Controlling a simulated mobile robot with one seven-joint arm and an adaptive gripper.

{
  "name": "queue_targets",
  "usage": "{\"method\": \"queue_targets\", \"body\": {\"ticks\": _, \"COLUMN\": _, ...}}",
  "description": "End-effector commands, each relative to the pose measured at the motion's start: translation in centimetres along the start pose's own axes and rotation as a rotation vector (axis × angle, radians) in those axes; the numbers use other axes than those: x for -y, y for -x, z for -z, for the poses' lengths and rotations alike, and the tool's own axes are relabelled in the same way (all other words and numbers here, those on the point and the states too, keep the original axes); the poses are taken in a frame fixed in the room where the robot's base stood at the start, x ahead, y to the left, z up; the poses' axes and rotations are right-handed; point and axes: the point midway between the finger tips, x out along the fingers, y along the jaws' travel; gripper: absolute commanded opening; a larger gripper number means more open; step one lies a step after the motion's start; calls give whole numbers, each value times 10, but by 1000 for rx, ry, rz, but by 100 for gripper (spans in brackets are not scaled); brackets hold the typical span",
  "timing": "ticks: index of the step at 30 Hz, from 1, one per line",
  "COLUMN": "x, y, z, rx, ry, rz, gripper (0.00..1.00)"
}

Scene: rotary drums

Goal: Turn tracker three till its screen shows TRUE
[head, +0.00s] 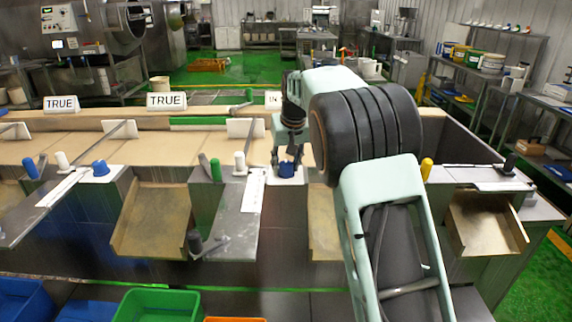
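Two screens at the back of the bench read TRUE, one at the far left (61,104) and one left of centre (166,101). A third screen (272,99) shows only the letters "IN"; my arm hides the rest of it. My gripper (288,164) points down at a blue knob (287,172) on a white base. The fingertips are at or just above the knob; I cannot tell whether they touch it. The fingers are too small and dark to tell whether they are open or shut.
Left of my gripper stand a white knob (240,161) and a green handle (216,169). Another blue knob (100,168) is further left, and a yellow handle (427,168) is right of my arm. A green bin (158,305) sits in front, below the bench.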

Motion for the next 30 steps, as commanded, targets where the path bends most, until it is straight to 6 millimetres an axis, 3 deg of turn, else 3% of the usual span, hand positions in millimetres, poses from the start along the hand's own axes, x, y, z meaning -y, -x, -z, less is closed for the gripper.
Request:
{"method": "queue_targets", "body": {"ticks": 7, "x": 0, "y": 0, "z": 0, "rx": 0, "ry": 0, "rz": 0, "gripper": 6}}
{"method": "queue_targets", "body": {"ticks": 17, "x": -1, "y": 1, "z": 0, "rx": 0, "ry": 52, "rz": 23, "gripper": 6}}
{"method": "queue_targets", "body": {"ticks": 30, "x": -2, "y": 4, "z": 2, "rx": -2, "ry": 368, "rz": 155, "gripper": 6}}
